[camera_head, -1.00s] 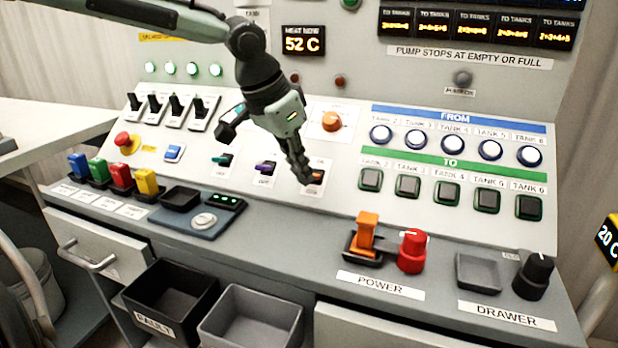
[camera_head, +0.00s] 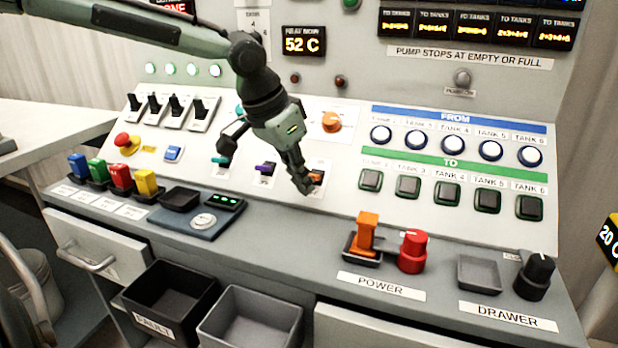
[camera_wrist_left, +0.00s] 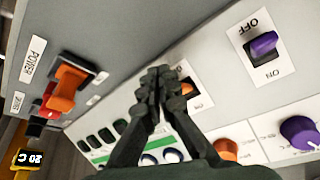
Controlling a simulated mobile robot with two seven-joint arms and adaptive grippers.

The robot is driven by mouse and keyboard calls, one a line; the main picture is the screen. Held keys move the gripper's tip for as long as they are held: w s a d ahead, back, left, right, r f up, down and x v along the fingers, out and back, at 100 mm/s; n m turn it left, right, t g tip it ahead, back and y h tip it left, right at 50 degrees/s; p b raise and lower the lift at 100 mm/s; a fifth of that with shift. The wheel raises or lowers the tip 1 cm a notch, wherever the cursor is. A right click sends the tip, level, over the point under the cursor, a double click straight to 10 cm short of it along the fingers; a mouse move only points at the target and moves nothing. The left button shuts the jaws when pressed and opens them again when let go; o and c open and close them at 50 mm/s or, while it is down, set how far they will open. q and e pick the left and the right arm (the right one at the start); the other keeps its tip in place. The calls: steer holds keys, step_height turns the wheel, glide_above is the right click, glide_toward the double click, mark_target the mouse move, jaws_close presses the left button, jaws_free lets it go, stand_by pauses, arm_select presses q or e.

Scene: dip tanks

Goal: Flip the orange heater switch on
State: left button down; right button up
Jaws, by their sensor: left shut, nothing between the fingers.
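The orange heater switch (camera_head: 317,178) sits on a white plate on the sloped panel, right of the purple switch (camera_head: 265,168). In the left wrist view the orange switch (camera_wrist_left: 187,88) is partly hidden behind the fingers. My left gripper (camera_head: 305,188) is shut and empty, its fingertips pointing down at the left edge of the orange switch. It also shows in the left wrist view (camera_wrist_left: 158,78). I cannot tell whether the fingertips touch the switch. My right gripper is not in view.
An orange knob (camera_head: 331,122) sits above the switch. The orange power handle (camera_head: 367,232) and red knob (camera_head: 412,251) stand on the ledge at lower right. Rows of tank buttons (camera_head: 447,193) lie to the right. A display (camera_head: 304,40) reads 52 C.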

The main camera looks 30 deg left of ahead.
arm_select(q)
steer(key=shift+w+r, duration=0.1)
steer(key=shift+w, duration=0.1)
steer(key=shift+w+a+r+p, duration=0.15)
steer(key=shift+w+p, duration=0.1)
steer(key=shift+p, duration=0.15)
steer(key=shift+w+a+r, duration=0.1)
steer(key=shift+w+r, duration=0.1)
steer(key=shift+w, duration=0.05)
steer(key=shift+w+r+p, duration=0.2)
steer(key=shift+p, duration=0.2)
steer(key=shift+w+f, duration=0.3)
steer(key=shift+s+d+r+p, duration=0.2)
steer(key=shift+s+r+p, duration=0.4)
steer(key=shift+s+p, duration=0.25)
steer(key=shift+s+d+r+p, duration=0.2)
steer(key=shift+s+p, duration=0.1)
steer(key=shift+s, duration=0.35)
steer(key=shift+s+d+r+p, duration=0.15)
steer(key=shift+s+p, duration=0.15)
steer(key=shift+s, duration=0.3)
steer(key=shift+a, duration=0.1)
